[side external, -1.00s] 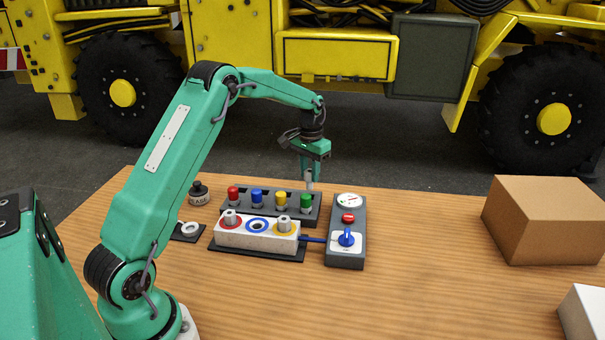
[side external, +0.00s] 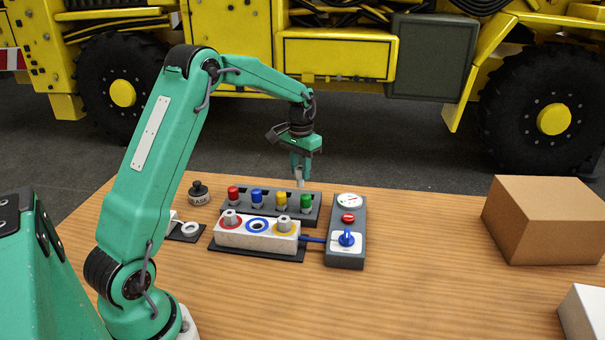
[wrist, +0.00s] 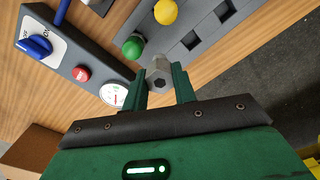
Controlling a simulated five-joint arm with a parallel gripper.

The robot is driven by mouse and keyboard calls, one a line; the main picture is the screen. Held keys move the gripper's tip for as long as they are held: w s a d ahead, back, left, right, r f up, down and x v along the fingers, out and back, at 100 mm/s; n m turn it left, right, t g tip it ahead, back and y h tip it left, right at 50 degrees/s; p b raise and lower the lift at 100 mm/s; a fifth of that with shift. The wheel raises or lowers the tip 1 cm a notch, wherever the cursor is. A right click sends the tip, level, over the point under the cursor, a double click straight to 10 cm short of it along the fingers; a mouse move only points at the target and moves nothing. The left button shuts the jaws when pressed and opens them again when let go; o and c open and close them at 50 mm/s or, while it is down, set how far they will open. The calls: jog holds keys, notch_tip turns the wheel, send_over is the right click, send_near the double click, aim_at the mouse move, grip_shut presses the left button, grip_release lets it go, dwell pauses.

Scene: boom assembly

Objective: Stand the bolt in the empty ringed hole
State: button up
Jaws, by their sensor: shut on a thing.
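My gripper (side external: 299,172) is shut on a grey metal bolt (wrist: 159,72), with the bolt's hexagonal end between the two green fingers in the wrist view (wrist: 160,86). In the side view the bolt's lower end (side external: 300,184) shows under the fingers, near the back edge of the dark rack. The white block (side external: 257,239) stands in front of the rack. Its blue-ringed hole (side external: 258,225), in the middle, is empty. Its red-ringed and yellow-ringed holes hold grey bolts (side external: 230,217) (side external: 283,223).
The dark rack (side external: 270,215) holds red, blue, yellow and green capped pieces. A control box (side external: 345,255) with a gauge, red button and blue knob stands at its right. A dark weight (side external: 198,194) and a small ring (side external: 190,229) lie left. A cardboard box (side external: 545,220) stands far right.

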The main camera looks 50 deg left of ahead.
jog(key=s+d+r, duration=0.1)
jog(key=s+d, duration=0.1)
jog(key=s, duration=0.6)
jog(key=s+d+r, duration=0.2)
jog(key=s+d, duration=0.1)
jog(key=s, duration=0.6)
jog(key=shift+r, duration=0.3)
jog(key=shift+d+f, duration=0.1)
jog(key=shift+f, duration=2.3)
jog(key=shift+f, duration=1.65)
jog(key=o, duration=1)
jog(key=shift+r, duration=0.1)
